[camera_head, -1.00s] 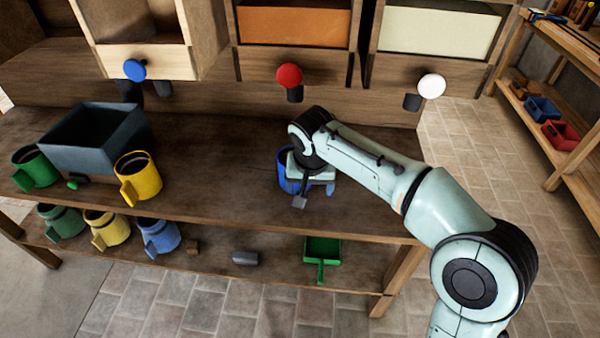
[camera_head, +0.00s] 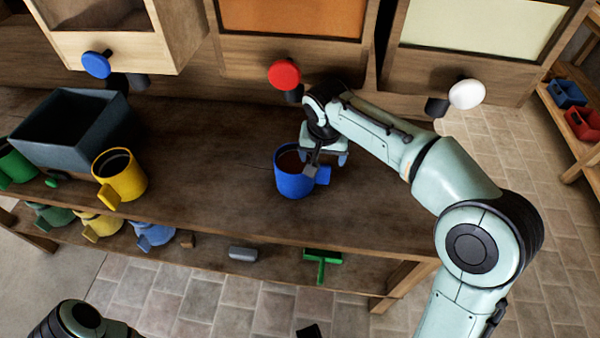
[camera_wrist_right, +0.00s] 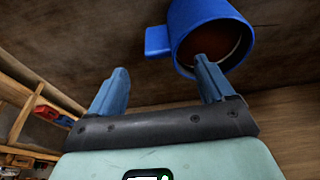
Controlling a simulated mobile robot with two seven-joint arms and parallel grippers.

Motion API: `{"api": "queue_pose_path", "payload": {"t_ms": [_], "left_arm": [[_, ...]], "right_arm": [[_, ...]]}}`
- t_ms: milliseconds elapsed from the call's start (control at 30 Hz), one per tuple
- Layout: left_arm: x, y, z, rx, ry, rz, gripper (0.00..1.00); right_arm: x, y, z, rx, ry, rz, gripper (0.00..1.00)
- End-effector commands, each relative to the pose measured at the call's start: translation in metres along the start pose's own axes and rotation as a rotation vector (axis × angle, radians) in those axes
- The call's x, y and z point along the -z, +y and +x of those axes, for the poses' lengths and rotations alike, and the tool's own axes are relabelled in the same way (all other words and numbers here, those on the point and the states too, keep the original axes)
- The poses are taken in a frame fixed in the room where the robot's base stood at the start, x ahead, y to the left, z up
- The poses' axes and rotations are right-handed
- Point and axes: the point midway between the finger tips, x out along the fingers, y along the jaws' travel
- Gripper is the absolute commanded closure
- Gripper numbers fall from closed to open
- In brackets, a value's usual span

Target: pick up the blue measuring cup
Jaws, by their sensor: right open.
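The blue measuring cup (camera_head: 290,183) stands upright on the wooden bench top, with a dark brown inside and its handle pointing right, toward my right gripper. My right gripper (camera_head: 323,158) is at the cup's right rear, close to the handle, and partly covers the view of the rim. In the right wrist view the gripper (camera_wrist_right: 160,70) is open with nothing between its fingers. The cup (camera_wrist_right: 203,22) is ahead at the upper right there, its handle pointing left into the space ahead of the gap. One fingertip overlaps the cup's mouth in that view; contact cannot be told.
A yellow cup (camera_head: 127,178), a green cup (camera_head: 15,165) and a grey bin (camera_head: 68,135) stand at the left. Drawers with blue, red (camera_head: 285,74) and white (camera_head: 467,94) knobs line the back. More cups and a green scoop (camera_head: 322,262) are on the lower shelf.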

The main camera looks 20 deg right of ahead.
Motion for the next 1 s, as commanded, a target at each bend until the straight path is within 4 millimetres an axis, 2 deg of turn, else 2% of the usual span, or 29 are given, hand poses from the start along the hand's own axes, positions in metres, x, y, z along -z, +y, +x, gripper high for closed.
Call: {"api": "queue_pose_path", "payload": {"t_ms": [33,100,333,600,733,933,1000], "left_arm": [[0.001,0.0,0.002,-0.001,0.002,0.001,0.57],[0.002,0.0,0.003,-0.001,0.004,0.001,0.57],[0.003,0.0,0.004,-0.002,0.008,0.002,0.57],[0.005,-0.001,0.008,-0.003,0.016,0.002,0.57],[0.006,-0.001,0.008,-0.004,0.018,0.003,0.57],[0.006,-0.001,0.008,-0.004,0.017,0.003,0.57],[0.006,-0.001,0.008,-0.004,0.017,0.003,0.57]], "right_arm": [[-0.001,0.0,0.011,-0.002,-0.003,0.0,0.18],[-0.001,0.0,0.02,-0.002,-0.003,0.0,0.18],[-0.001,0.0,0.036,0.0,-0.001,0.0,0.18],[-0.003,0.0,0.075,-0.001,-0.002,0.001,0.18],[-0.003,0.0,0.082,0.0,-0.001,0.001,0.18],[-0.002,0.0,0.082,0.001,0.0,0.0,0.18],[-0.002,0.0,0.082,0.001,0.0,0.0,0.41]]}}
